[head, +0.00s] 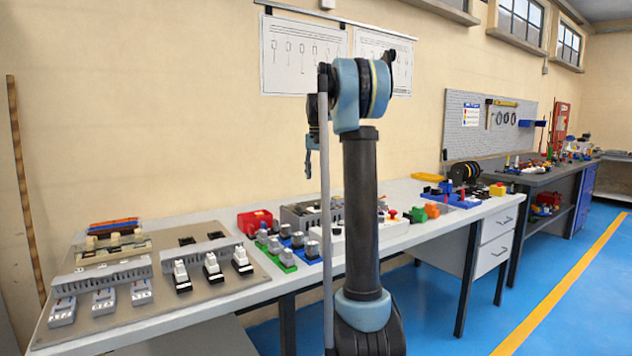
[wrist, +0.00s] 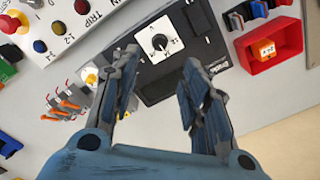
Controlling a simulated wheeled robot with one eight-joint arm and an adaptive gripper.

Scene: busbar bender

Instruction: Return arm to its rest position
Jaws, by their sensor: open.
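My arm stands upright in the middle of the head view, folded at the top. My gripper (head: 311,160) hangs down on the left side of the arm, in front of the wall and above the workbench. In the wrist view my gripper (wrist: 153,88) is open, with its two fingers apart and nothing between them. Beyond the fingers, a black device with a white dial plate (wrist: 160,40) lies on the bench, apart from the fingers.
A long grey workbench (head: 130,325) runs along the wall with switches, buttons and a red bin (head: 254,220). The red bin also shows in the wrist view (wrist: 285,45). A second bench (head: 545,177) stands farther right. The blue floor at right is clear.

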